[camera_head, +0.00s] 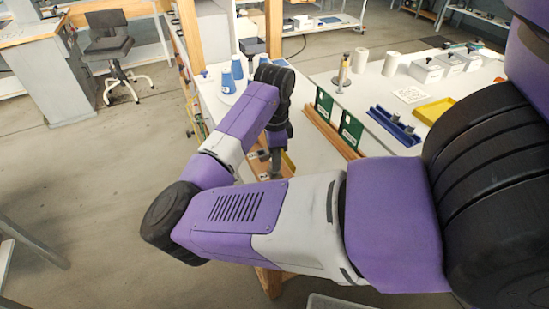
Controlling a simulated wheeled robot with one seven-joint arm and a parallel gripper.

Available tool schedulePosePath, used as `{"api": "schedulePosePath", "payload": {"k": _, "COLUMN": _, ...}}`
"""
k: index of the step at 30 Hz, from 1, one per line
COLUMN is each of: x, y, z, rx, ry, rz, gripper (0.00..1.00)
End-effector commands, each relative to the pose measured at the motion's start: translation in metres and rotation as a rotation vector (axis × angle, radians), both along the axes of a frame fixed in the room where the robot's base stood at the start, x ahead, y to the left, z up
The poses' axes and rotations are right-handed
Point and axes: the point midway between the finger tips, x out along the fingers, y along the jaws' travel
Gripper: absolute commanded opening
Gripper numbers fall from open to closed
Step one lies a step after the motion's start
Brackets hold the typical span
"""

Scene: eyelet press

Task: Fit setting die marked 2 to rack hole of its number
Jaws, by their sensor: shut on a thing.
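My gripper (268,163) points down beyond my forearm, over the near left part of the white bench. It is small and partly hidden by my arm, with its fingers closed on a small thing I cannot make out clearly. No number 2 can be read on any die. A blue holder (393,129) with several small dark pieces lies on the bench to the right of my gripper. I cannot tell whether it is the rack, and no hole numbers are legible.
A yellow tray (434,110), a white card (411,95), white bins (426,69) and white rolls (391,63) are on the bench.

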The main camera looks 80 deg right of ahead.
Motion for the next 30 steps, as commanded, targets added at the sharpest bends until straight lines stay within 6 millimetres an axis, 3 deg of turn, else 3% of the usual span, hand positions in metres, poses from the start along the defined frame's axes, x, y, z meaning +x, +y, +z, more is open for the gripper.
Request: {"api": "schedulePosePath", "payload": {"k": 30, "x": 0.000, "y": 0.000, "z": -0.015, "rx": 0.000, "ry": -0.001, "rz": 0.001, "gripper": 0.00}}
